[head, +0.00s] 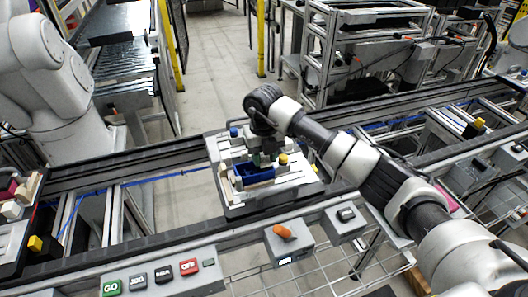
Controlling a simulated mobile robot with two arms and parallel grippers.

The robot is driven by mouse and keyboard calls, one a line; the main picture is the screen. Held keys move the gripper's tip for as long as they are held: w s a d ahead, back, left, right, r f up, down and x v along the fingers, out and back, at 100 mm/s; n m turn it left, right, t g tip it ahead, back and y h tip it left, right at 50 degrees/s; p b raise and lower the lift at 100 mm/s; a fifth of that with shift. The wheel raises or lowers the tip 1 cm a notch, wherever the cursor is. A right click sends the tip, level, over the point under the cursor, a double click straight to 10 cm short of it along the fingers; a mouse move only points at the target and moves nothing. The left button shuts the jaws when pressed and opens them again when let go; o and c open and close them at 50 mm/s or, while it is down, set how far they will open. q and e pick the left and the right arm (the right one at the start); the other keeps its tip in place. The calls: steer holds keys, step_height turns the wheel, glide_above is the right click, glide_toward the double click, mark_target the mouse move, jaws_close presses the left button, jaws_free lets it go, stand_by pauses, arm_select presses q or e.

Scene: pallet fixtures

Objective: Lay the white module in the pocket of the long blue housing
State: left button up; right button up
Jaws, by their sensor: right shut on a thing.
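The long blue housing (256,176) lies on the pale pallet fixture (296,186) in the middle of the head view. My right gripper (262,158) comes down from above, right over the housing. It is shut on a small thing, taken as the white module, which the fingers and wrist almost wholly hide. I cannot tell whether that thing touches the housing or hangs just above it. The housing's pocket is partly hidden by the gripper. My left gripper is not in view.
A yellow-topped post (283,160) and a blue-topped post (234,132) stand on the pallet near the gripper. The conveyor rail (120,168) runs past. In front are a button panel (160,276) and an orange switch (284,232). Another pallet is at the left edge.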

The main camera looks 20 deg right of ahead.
steer(key=shift+f+b, duration=0.55)
steer(key=shift+f, duration=0.05)
steer(key=o, duration=0.9)
steer(key=shift+r, duration=0.1)
steer(key=shift+r+p, duration=0.35)
steer(key=shift+p, duration=0.05)
step_height(320, 180, up, 12)
steer(key=b, duration=0.2)
steer(key=shift+r+b, duration=0.2)
steer(key=shift+b, duration=0.15)
steer(key=shift+f, duration=0.1)
